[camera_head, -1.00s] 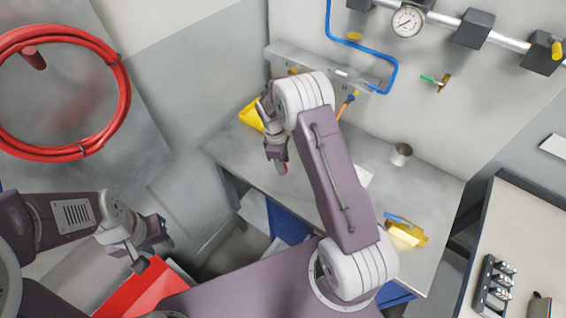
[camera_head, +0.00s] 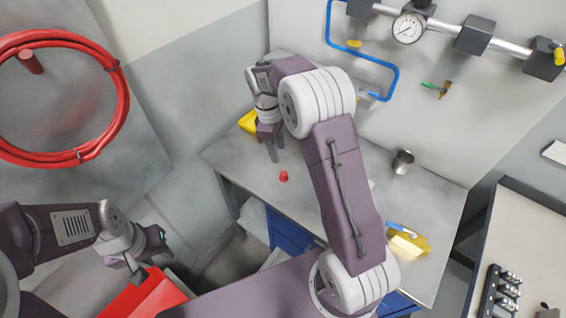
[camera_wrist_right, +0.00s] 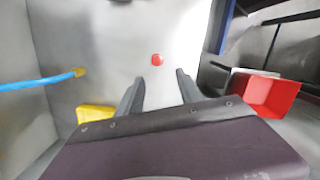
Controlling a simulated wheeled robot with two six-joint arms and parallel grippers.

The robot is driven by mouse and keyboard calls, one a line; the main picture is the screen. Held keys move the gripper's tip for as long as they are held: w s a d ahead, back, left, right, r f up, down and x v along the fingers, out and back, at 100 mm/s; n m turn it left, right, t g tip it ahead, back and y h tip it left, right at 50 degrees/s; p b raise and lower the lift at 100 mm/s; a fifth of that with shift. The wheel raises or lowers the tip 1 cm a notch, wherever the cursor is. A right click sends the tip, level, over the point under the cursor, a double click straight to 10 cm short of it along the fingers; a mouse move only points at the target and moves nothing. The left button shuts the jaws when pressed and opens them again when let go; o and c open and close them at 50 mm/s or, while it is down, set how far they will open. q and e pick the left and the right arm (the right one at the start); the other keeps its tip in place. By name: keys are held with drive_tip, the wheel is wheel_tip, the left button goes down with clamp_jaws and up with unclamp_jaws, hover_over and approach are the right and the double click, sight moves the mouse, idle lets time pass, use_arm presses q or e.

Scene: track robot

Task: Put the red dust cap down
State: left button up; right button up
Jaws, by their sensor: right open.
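The red dust cap (camera_head: 284,176) rests on the grey workbench (camera_head: 325,205), near its front left edge. It also shows in the right wrist view (camera_wrist_right: 157,60), beyond the fingertips and apart from them. My right gripper (camera_head: 273,153) is open and empty, raised above the bench behind the cap; its two fingers (camera_wrist_right: 158,85) stand apart in the right wrist view. My left gripper (camera_head: 150,262) is at the lower left, away from the bench, by a red container; its fingers are too small and angled to judge.
A yellow object (camera_head: 248,121) lies at the bench's back left. A metal cup (camera_head: 402,162) and a yellow item with a blue part (camera_head: 408,241) are on the right. A red container (camera_head: 146,296) is below my left gripper. A gauge and pipe line the wall.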

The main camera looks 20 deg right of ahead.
drive_tip(key=s+a+f+m+t, duration=0.1)
drive_tip(key=s+m, duration=0.4)
drive_tip(key=s, duration=0.4)
drive_tip(key=s+a+f+m+t+y, duration=0.1)
drive_tip(key=s+a+m, duration=0.1)
drive_tip(key=s+m, duration=0.3)
drive_tip(key=s, duration=0.4)
drive_tip(key=shift+s, duration=0.3)
drive_tip(key=shift+s+f, duration=0.1)
drive_tip(key=shift+s, duration=0.05)
